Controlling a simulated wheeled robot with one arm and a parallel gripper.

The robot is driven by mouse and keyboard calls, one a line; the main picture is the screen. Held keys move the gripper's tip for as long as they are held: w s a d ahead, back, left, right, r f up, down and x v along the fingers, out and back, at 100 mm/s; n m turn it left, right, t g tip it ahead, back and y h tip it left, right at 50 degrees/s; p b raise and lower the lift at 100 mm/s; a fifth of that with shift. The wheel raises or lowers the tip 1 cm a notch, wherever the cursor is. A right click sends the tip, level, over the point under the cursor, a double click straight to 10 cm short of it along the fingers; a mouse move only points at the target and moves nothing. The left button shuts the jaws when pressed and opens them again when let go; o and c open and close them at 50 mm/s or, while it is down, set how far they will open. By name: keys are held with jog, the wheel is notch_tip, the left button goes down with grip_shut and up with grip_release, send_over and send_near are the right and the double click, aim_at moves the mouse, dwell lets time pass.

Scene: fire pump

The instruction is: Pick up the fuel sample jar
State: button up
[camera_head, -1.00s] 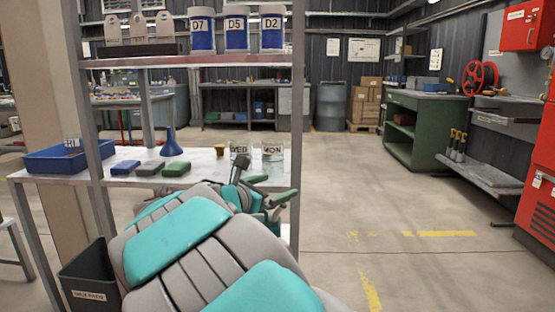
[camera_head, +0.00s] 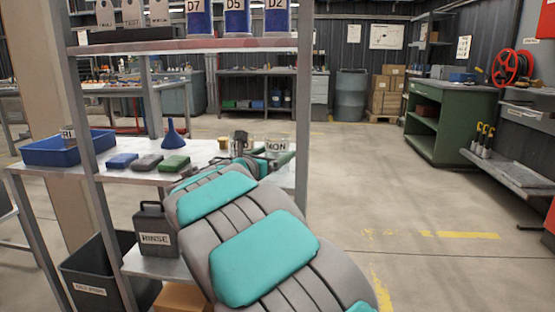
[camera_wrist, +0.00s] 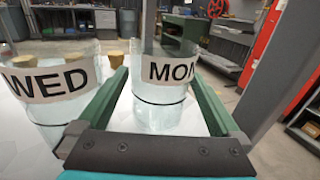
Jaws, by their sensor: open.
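Two clear glass jars stand on the middle shelf at its right end. The jar labelled MON (camera_wrist: 160,95) is between the green fingers of my gripper (camera_wrist: 168,85) in the wrist view. The jar labelled WED (camera_wrist: 50,85) stands just left of the left finger. The fingers are open, one on each side of the MON jar, and I cannot tell whether they touch it. In the head view the MON jar (camera_head: 278,145) shows at the gripper's end, and the WED jar is mostly hidden behind my arm.
A shelf post (camera_head: 303,110) stands close right of the jars. Left on the same shelf are a blue funnel (camera_head: 173,135), several coloured blocks (camera_head: 148,163) and a blue bin (camera_head: 60,150). The floor to the right is clear.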

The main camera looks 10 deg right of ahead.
jog(key=shift+w+d+r, duration=0.1)
jog(key=shift+w+d, duration=0.4)
jog(key=shift+c, duration=0.2)
jog(key=c, duration=1.3)
